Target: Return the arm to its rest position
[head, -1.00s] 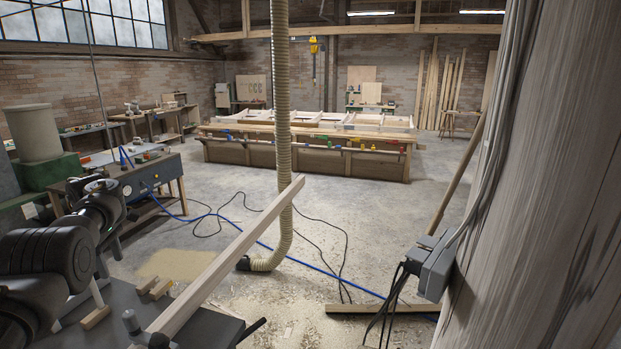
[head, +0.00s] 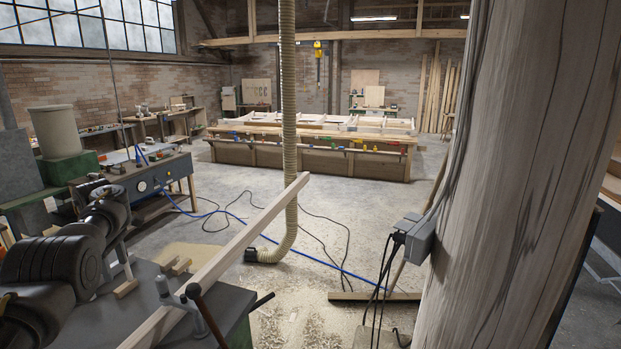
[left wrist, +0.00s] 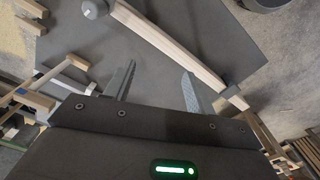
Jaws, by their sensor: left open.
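My left arm comes in from the left in the head view, dark and bent. Its gripper (head: 117,268) is held over the dark-topped table at the lower left. In the left wrist view, the two grey fingers (left wrist: 157,84) stand wide apart with nothing between them. A long pale wooden bar (head: 245,237) lies across the table, and its far end sticks out past the edge. It also shows in the left wrist view (left wrist: 168,38), beyond the fingers and apart from them. My right gripper is in neither view.
A thick wooden post (head: 510,180) with a grey box (head: 420,238) stands at right. A ribbed hose (head: 289,130) hangs to the floor. Cables cross the floor.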

